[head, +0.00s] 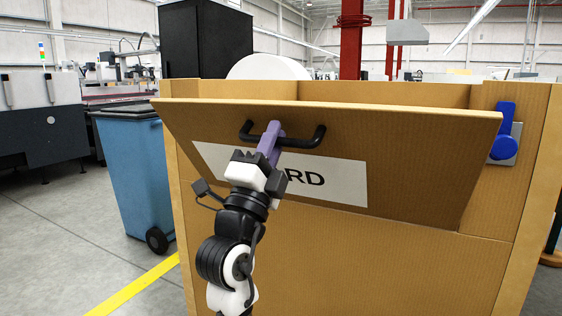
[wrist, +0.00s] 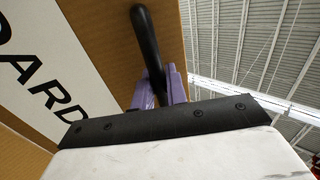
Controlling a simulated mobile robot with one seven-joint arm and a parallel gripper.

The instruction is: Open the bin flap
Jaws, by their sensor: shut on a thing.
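The bin flap (head: 420,140) is a brown cardboard-like panel on the front of a large brown bin (head: 400,262). It is tilted outward at the top, with a gap behind its upper edge. A black bar handle (head: 313,138) is fixed near its top, above a white label (head: 345,180) ending in "RD". My gripper (head: 273,132) has purple fingers and is shut on the handle. In the wrist view, the fingers (wrist: 160,88) straddle the black handle (wrist: 146,40).
A blue latch (head: 504,135) is on the bin's right front post, clear of the flap. A blue wheeled bin (head: 137,175) stands to the left. A black cabinet (head: 205,45) and a red column (head: 350,40) are behind. Grey floor with a yellow line (head: 135,288) is free at left.

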